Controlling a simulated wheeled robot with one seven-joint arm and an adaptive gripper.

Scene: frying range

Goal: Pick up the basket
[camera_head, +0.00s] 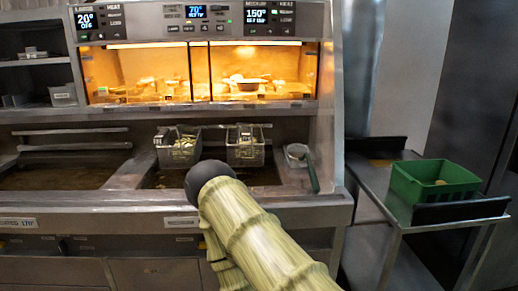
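Two wire fry baskets hang at the back of the fryer well in the head view: the left basket (179,148) and the right basket (245,147). Both seem to hold some food, too small to tell. Which one the task means is not clear from the picture. My ribbed, sleeved arm reaches in from the bottom, with its dark rounded end in front of the well, below the baskets. It hides part of the well and counter front. No gripper fingers show.
A lit warming cabinet (200,106) with food stands above the baskets. A small container (298,154) with a green-handled tool (312,176) sits right of them. A green bin (433,181) rests on a metal cart (375,186) at right. Another fryer well (58,176) lies left.

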